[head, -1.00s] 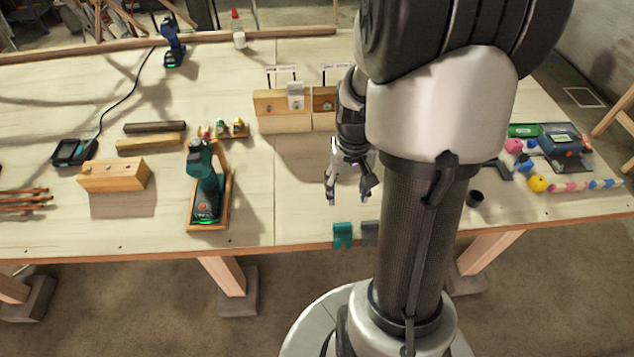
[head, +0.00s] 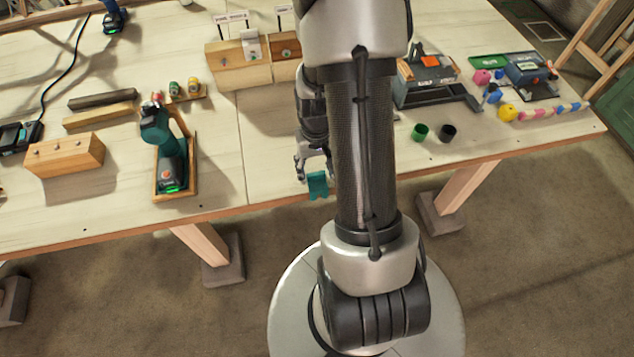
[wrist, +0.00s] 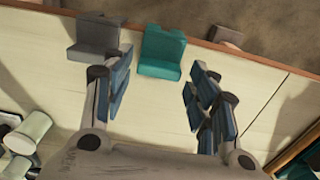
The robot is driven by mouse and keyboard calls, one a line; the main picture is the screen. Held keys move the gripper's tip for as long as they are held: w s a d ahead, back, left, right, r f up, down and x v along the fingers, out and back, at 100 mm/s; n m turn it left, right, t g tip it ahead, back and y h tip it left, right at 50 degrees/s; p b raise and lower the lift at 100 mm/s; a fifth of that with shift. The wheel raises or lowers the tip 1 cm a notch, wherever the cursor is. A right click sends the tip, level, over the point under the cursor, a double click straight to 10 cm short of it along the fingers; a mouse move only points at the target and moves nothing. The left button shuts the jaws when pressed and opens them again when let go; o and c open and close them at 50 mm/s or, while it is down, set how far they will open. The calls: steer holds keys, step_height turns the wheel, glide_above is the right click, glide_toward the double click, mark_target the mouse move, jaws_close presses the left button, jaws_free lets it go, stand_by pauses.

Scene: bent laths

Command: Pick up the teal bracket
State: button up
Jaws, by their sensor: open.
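The teal bracket (head: 318,185) sits at the front edge of the workbench. In the wrist view the teal bracket (wrist: 162,54) is an L-shaped piece, ahead of the fingertips and roughly centred between them. My gripper (wrist: 158,84) is open and empty, with one finger on each side of the gap. In the head view my gripper (head: 314,167) is just behind the bracket, and my arm covers part of that area. I cannot tell the exact height of the fingers above the bracket.
A grey bracket (wrist: 97,35) stands close to the left of the teal one in the wrist view, near my left finger. A green cup (head: 420,132) and a black cup (head: 447,132) stand to the right. A teal drill (head: 164,145) in a wooden holder stands left.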

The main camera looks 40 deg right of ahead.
mark_target(316, 181)
step_height(316, 181, down, 3)
steer(key=shift+r, duration=0.1)
steer(key=shift+r, duration=0.1)
steer(key=shift+c, duration=0.2)
steer(key=c, duration=0.8)
